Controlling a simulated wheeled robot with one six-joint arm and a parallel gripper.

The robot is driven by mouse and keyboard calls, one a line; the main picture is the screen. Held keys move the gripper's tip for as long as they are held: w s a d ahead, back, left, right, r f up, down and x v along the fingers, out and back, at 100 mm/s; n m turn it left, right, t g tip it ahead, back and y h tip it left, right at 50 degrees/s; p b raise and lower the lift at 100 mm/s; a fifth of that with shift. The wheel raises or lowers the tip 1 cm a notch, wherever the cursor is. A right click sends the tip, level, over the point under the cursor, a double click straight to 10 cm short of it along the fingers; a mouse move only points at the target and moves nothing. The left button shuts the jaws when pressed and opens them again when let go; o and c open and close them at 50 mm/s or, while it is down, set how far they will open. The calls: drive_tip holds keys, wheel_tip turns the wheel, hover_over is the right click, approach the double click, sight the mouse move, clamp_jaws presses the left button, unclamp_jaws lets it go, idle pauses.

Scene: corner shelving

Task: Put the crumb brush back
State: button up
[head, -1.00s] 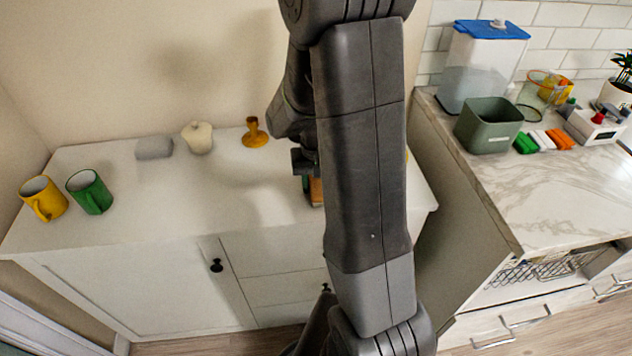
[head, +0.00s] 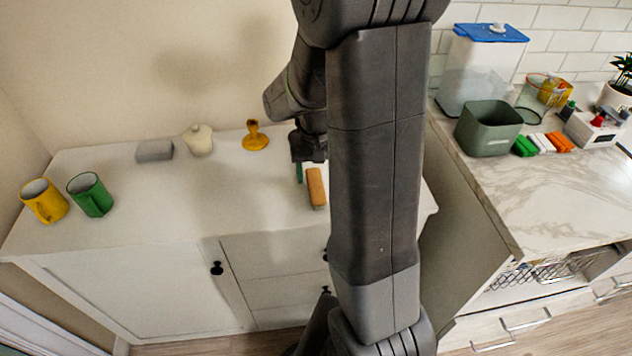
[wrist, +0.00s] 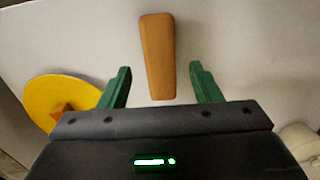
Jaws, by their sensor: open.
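An orange-brown wooden block-like piece, which looks like the crumb brush (head: 316,188), lies on the white cabinet top beside my arm. In the wrist view the brush (wrist: 157,55) shows as a long tapered brown shape; no bristles can be made out. My gripper (head: 308,170) is just behind and above it in the head view, partly hidden by my arm. In the wrist view my gripper (wrist: 160,80) is open, with a green finger on each side of the brush's near end and gaps on both sides. Contact is not visible.
On the white cabinet top (head: 150,200) stand a yellow mug (head: 44,202), a green mug (head: 90,195), a grey block (head: 155,151), a cream jar (head: 199,141) and a yellow stand (head: 255,137). A yellow disc (wrist: 55,98) lies near my gripper. A marble counter (head: 540,190) is right.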

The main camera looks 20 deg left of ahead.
sight(316, 185)
wheel_tip(316, 185, up, 7)
drive_tip(key=shift+r, duration=0.15)
drive_tip(key=shift+r, duration=0.1)
